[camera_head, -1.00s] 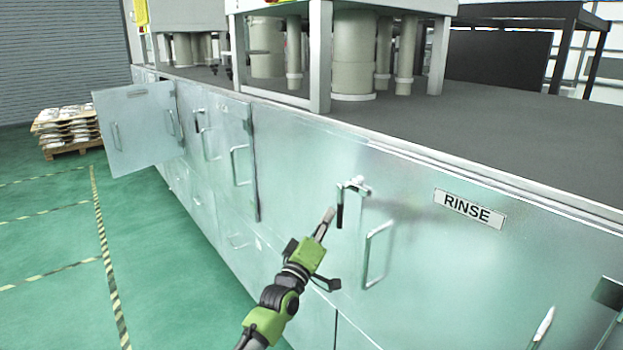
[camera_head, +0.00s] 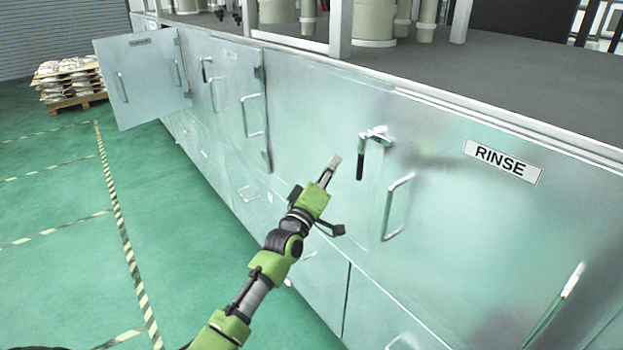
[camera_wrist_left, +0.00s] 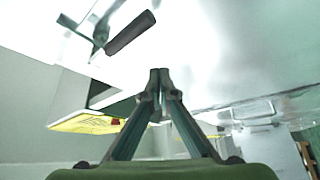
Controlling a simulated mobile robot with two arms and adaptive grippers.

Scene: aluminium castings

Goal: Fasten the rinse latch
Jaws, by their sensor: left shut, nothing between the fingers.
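The rinse latch (camera_head: 374,137) is on the cabinet front, left of the RINSE label (camera_head: 503,161). Its lever hangs down and ends in a dark grip (camera_head: 360,165). The RINSE door (camera_head: 450,235) looks flush with the front; any small gap cannot be told. My left gripper (camera_head: 334,162) is shut and empty, just left of the dark grip and apart from it in the picture. In the left wrist view its fingertips (camera_wrist_left: 160,74) meet, and the dark grip (camera_wrist_left: 130,32) shows beyond them, up and left. My right gripper is not in view.
A bar handle (camera_head: 397,206) sits right of and below the latch. Another door (camera_head: 147,78) stands open at the far left, projecting over the aisle. A loaded pallet (camera_head: 68,82) is on the floor beyond it. The green floor beside the cabinets is clear.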

